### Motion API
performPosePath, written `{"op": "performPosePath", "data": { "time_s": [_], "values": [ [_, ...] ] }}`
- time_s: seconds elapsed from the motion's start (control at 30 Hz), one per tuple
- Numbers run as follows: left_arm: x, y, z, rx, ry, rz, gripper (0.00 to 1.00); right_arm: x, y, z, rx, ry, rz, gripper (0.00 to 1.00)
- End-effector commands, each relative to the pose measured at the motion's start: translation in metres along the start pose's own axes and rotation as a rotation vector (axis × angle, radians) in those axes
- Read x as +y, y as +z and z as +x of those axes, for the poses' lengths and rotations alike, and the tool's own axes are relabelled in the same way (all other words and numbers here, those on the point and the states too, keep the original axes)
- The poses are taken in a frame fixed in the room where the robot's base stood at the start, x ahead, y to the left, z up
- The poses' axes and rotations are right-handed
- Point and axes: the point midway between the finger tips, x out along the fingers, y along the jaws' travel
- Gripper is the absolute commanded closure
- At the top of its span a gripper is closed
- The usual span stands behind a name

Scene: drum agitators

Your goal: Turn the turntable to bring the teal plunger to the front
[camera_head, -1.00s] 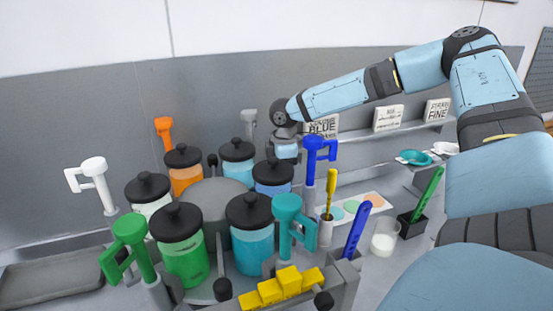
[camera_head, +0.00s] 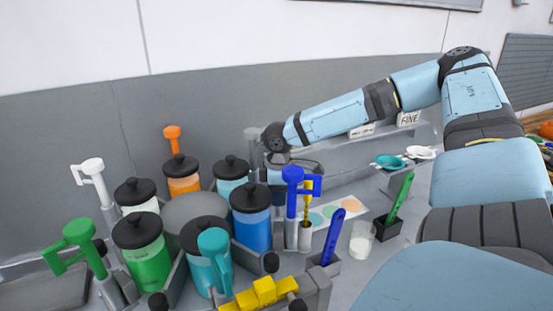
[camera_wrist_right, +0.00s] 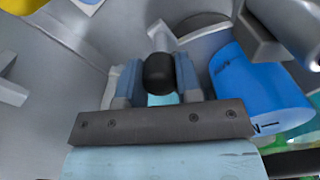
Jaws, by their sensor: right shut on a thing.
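The turntable's grey hub (camera_head: 195,210) sits among the black-lidded canisters. The blue plunger (camera_head: 292,185) is at its right, the green plunger (camera_head: 78,238) at the left front, the white plunger (camera_head: 92,168) at the left back. My right gripper (camera_head: 280,176) is at the turntable's right back, partly hidden by the blue canister (camera_head: 250,220). In the wrist view it is shut around a black knob (camera_wrist_right: 160,72). My left gripper is out of view.
A shelf with signs (camera_head: 408,119) runs behind. A grey tray (camera_head: 45,290) lies at the left.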

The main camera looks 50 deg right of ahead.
Motion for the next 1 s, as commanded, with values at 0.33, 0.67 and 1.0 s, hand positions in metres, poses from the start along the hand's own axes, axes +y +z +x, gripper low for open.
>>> {"op": "performPosePath", "data": {
  "time_s": [0.33, 0.67, 1.0],
  "values": [
    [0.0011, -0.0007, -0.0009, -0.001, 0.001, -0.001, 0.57, -0.0029, 0.0009, 0.0001, 0.0, 0.0, -0.004, 1.0],
    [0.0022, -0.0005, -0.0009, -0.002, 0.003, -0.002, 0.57, -0.003, 0.0008, 0.0001, 0.0, -0.001, -0.003, 0.43],
    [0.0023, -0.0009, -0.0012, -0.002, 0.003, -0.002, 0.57, -0.0023, 0.0005, -0.0036, 0.002, 0.001, -0.002, 0.43]
  ]
}}
